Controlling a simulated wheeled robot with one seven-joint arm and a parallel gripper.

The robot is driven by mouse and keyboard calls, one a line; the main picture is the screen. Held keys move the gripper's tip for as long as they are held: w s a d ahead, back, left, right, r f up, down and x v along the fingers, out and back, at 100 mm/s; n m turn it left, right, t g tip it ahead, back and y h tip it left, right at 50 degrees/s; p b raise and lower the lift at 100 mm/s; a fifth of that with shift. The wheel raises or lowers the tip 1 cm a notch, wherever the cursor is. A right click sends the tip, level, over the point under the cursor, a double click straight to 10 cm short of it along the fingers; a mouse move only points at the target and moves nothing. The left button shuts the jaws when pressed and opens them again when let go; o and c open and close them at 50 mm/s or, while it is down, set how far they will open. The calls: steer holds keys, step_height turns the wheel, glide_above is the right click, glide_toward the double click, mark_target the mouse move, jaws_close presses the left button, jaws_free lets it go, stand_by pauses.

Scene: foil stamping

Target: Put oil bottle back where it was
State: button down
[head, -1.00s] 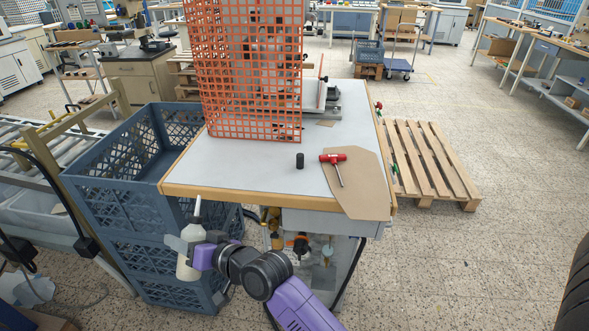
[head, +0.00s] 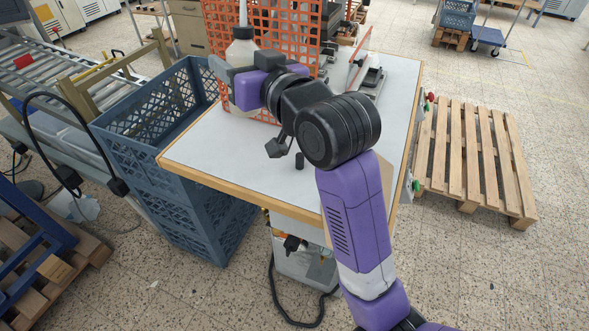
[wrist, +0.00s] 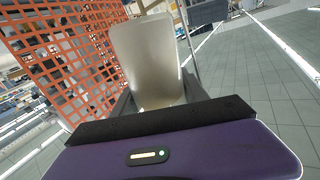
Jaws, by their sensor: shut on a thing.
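The oil bottle (head: 242,50) is whitish with a dark collar and a thin pale spout, and stands upright in my gripper (head: 232,72). My gripper is shut on its body. In the head view the bottle shows in front of the orange mesh guard, over the far left part of the table; its base is partly hidden by my gripper, and I cannot tell whether it touches the table. In the wrist view the pale bottle body (wrist: 147,60) rises between the fingers, close to the orange mesh.
The grey-topped table (head: 215,140) has a wooden edge. The orange mesh guard (head: 283,22) stands at its back. A small black cylinder (head: 299,160) stands on the table by my arm. Blue crates (head: 150,130) are stacked at left; a wooden pallet (head: 480,150) lies at right.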

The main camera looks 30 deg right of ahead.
steer(key=shift+s+d+f+n+h, duration=0.15)
steer(key=shift+d+f+n+h, duration=0.2)
steer(key=shift+d, duration=0.25)
steer(key=shift+a+f+n+t, duration=0.1)
steer(key=shift+f+n+t, duration=0.15)
steer(key=shift+n+t, duration=0.1)
step_height(320, 180, down, 20)
steer(key=shift+r+p, duration=0.15)
steer(key=shift+p, duration=0.25)
steer(key=c, duration=0.6)
jaws_free()
steer(key=shift+f, duration=0.2)
steer(key=shift+r, duration=0.1)
